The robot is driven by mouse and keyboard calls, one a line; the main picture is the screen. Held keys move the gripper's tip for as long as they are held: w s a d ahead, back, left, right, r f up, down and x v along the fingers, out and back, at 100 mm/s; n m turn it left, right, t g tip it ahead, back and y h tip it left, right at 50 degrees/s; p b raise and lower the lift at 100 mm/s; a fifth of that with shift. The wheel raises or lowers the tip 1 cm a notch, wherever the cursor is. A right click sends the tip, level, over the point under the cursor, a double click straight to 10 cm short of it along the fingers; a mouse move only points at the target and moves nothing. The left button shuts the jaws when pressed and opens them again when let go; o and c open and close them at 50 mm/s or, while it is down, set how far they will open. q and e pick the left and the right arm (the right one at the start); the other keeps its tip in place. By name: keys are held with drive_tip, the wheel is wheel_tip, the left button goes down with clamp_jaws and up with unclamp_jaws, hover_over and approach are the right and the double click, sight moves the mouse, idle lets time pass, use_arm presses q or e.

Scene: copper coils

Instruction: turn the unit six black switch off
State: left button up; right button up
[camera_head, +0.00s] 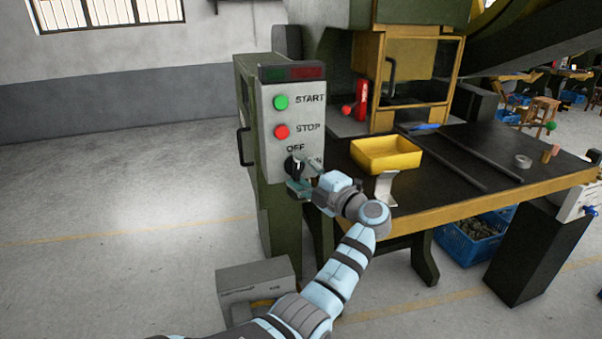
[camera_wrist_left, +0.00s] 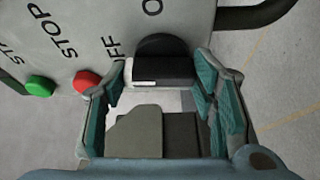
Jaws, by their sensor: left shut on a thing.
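The black switch (camera_head: 295,167) is a rotary knob low on the grey control panel (camera_head: 290,104), under the OFF label and beside a second label that my gripper partly hides. In the left wrist view the switch (camera_wrist_left: 163,68) shows a white mark near its left end. My left gripper (camera_head: 303,183) is at the panel front. Its teal-padded fingers (camera_wrist_left: 161,78) are on both sides of the switch, shut on it. My right gripper is in neither view.
A green START button (camera_head: 281,102) and a red STOP button (camera_head: 281,132) sit above the switch. To the right, a dark worktable (camera_head: 470,165) bears a yellow bin (camera_head: 386,154). A grey box (camera_head: 254,277) lies on the floor below; the floor at left is clear.

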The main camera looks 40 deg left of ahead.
use_arm(q)
drive_tip(key=shift+n, duration=0.5)
drive_tip(key=shift+h, duration=0.3)
drive_tip(key=o, duration=1.1)
drive_tip(key=shift+o, duration=0.2)
drive_tip(key=v, duration=1.2)
drive_tip(key=shift+w, duration=0.1)
